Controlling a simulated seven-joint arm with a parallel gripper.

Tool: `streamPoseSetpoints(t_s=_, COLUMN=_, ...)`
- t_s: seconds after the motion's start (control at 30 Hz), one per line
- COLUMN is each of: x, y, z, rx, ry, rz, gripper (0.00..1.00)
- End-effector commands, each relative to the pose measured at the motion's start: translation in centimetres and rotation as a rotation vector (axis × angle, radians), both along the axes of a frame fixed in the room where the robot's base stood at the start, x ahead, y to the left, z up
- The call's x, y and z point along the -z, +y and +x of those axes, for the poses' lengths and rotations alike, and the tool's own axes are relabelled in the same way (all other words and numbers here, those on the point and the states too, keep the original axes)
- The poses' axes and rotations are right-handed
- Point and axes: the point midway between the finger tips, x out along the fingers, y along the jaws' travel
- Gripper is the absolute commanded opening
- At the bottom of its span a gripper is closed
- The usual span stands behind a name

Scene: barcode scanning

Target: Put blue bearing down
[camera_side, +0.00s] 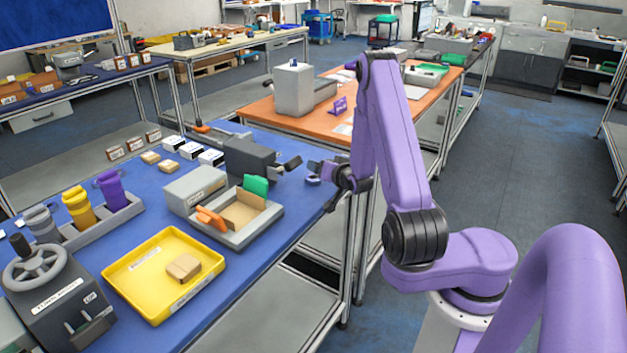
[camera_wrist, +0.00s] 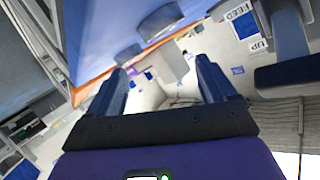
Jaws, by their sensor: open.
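My gripper (camera_side: 314,172) is above the right edge of the blue table (camera_side: 262,252), near a dark grey device (camera_side: 249,157). In the wrist view my gripper (camera_wrist: 162,88) has its two fingers spread apart, with nothing seen between them. I cannot make out a blue bearing in either view.
A grey tray (camera_side: 240,240) holds green and orange items and a cardboard-coloured piece. A yellow tray (camera_side: 123,270) holds a tan block (camera_side: 183,267). A rack holds grey, yellow and purple containers (camera_side: 112,189). A handwheel machine (camera_side: 50,290) stands front left. An orange-topped bench (camera_side: 262,112) is behind.

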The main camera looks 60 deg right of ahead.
Motion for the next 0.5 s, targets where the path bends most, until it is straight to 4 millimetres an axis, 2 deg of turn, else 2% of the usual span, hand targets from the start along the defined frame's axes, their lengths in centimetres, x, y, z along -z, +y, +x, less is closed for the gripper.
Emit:
streamPoseSetpoints(t_s=0.03, x=-0.9, y=-1.3, z=1.1, rx=0.023, ry=-0.010, rz=0.034, gripper=0.84)
streamPoseSetpoints(t_s=0.2, x=-2.6, y=-4.4, z=3.7, rx=0.114, ry=0.004, rz=0.193, gripper=0.84)
streamPoseSetpoints(t_s=0.33, x=-3.5, y=-5.9, z=5.2, rx=0.182, ry=0.039, rz=0.307, gripper=0.84)
streamPoseSetpoints(t_s=0.5, x=-4.3, y=-6.9, z=6.4, rx=0.268, ry=0.116, rz=0.444, gripper=0.84)
